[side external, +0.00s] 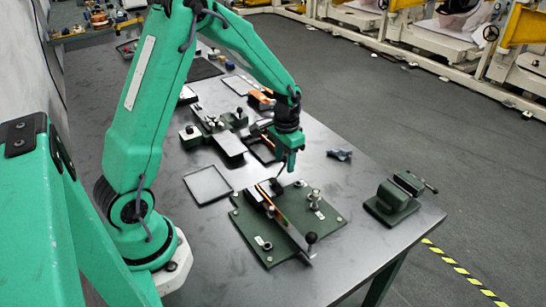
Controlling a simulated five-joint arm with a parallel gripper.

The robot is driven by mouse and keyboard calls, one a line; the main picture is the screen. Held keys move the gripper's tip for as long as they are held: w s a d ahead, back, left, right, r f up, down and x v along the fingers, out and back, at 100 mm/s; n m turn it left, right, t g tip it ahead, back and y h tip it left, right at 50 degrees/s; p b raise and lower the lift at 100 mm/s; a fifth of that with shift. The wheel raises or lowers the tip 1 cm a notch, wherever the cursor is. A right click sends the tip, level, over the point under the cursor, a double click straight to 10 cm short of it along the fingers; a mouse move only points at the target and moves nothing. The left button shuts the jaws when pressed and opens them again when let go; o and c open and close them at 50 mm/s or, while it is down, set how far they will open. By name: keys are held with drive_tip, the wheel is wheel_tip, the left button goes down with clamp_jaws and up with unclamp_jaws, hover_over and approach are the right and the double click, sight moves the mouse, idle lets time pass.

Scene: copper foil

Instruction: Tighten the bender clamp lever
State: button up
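The bender is a dark green plate (330,213) on the grey bench, with a long metal bar (291,230) across it. A copper-coloured strip (267,203) shows along the bar. A black-knobbed lever (311,238) stands at the bar's near end. A second dark knob (277,187) is at the far end, with a thin dark rod rising toward my gripper. Which one is the clamp lever I cannot tell. My gripper (288,167) points down just above the bender's far end. Its fingers are too small to tell whether they are open or touching the rod.
A green vise (394,199) stands at the bench's right edge, with a small grey-blue item (340,154) behind it. A black-rimmed tray (208,185) lies left of the bender. Another fixture (222,135) stands farther back. The near bench is clear.

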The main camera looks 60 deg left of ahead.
drive_tip(key=c, duration=0.8)
drive_tip(key=shift+s+a+n, duration=0.3)
drive_tip(key=shift+a+n, duration=0.15)
drive_tip(key=shift+n, duration=0.25)
drive_tip(key=shift+a, duration=0.1)
drive_tip(key=shift+s+a+n, duration=0.3)
drive_tip(key=shift+s+n, duration=0.05)
drive_tip(key=shift+n, duration=0.35)
